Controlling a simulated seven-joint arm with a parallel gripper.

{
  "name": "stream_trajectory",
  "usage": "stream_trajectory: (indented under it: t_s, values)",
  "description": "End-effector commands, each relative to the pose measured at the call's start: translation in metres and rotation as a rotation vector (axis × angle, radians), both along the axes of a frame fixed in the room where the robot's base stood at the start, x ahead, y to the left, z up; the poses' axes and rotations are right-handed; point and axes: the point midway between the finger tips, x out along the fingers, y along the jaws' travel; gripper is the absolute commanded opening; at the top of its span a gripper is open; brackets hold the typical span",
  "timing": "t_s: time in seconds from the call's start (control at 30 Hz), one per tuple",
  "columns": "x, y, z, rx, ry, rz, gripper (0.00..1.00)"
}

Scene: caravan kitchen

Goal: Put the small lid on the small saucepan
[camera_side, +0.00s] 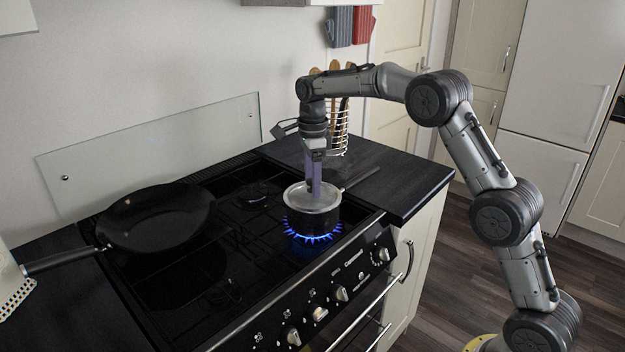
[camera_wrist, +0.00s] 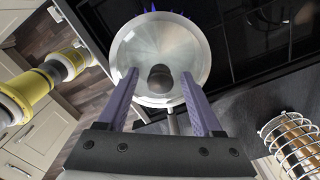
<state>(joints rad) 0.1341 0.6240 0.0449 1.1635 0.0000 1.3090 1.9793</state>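The small saucepan (camera_side: 312,221) sits on the front right burner, with its dark handle pointing to the back right. The small lid (camera_side: 296,198), a silvery disc with a dark round knob, lies over the saucepan's top and looks roughly level. In the wrist view, the lid (camera_wrist: 160,45) covers the pan opening almost entirely; whether its edge is fully seated cannot be told. My gripper (camera_side: 314,190) points straight down above the lid. In the wrist view, my gripper (camera_wrist: 160,75) is open, its purple fingers on either side of the knob (camera_wrist: 160,79) with gaps visible.
Blue flame (camera_side: 313,238) burns under the saucepan. A black frying pan (camera_side: 155,217) sits on the left of the hob. A wire utensil holder (camera_side: 340,135) stands on the dark counter (camera_side: 405,178) behind my gripper. The hob between the pans is free.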

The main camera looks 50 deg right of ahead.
Motion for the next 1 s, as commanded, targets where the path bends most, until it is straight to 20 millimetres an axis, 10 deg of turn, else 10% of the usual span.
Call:
stream_trajectory:
  t_s: [0.33,1.0]
  values:
    - [0.001,0.000,0.013,0.000,-0.002,0.000,0.67]
    - [0.001,0.000,0.122,0.000,0.000,0.000,0.67]
